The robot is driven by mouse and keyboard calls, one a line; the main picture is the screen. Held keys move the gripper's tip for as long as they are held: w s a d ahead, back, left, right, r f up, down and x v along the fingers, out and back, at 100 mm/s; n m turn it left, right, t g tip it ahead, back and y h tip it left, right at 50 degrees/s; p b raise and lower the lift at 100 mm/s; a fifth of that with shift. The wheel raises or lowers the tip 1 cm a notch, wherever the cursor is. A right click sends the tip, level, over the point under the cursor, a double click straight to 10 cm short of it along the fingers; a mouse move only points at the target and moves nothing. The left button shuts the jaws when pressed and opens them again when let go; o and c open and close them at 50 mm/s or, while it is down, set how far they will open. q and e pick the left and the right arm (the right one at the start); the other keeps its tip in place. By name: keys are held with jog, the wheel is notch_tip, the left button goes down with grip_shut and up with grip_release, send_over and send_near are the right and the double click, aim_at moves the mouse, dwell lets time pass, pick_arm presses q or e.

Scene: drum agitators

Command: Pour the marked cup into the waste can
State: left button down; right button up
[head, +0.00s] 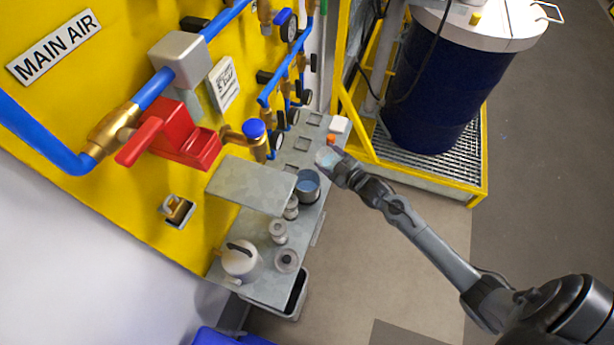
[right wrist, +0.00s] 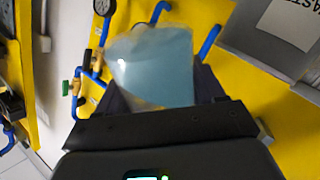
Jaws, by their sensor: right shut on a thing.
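My right gripper (head: 333,163) is shut on a small translucent cup (head: 325,156), held near the right edge of the narrow grey bench. In the right wrist view the cup (right wrist: 155,68) looks pale blue and cloudy between the fingers, and I see no mark on it. An open-topped grey can (head: 307,187) with a bluish inside stands on the bench, just left of and below the gripper; I cannot read a label on it. In the right wrist view a grey surface (right wrist: 245,45) carries a white label (right wrist: 290,20) with part of the word WASTE. My left gripper is out of view.
A dark blue drum (head: 440,90) stands behind. Floor right is clear.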

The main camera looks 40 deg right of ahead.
jog(key=shift+a+r+n, duration=0.2)
jog(key=shift+r+n, duration=0.05)
jog(key=shift+n, duration=0.05)
jog(key=shift+f+b, duration=0.3)
jog(key=shift+b, duration=0.1)
jog(key=shift+n, duration=0.3)
jog(key=shift+g+h, duration=0.3)
jog(key=shift+w+n, duration=0.1)
jog(key=shift+n, duration=0.3)
jog(key=shift+r+n, duration=0.25)
jog(key=shift+n, duration=0.05)
jog(key=shift+r, duration=0.1)
jog(key=shift+n+h+b, duration=0.35)
jog(key=shift+n+h, duration=0.05)
jog(key=shift+n, duration=0.1)
jog(key=shift+f+n+g+b, duration=0.3)
jog(key=shift+f+n+b, duration=0.05)
jog(key=shift+n+b, duration=0.05)
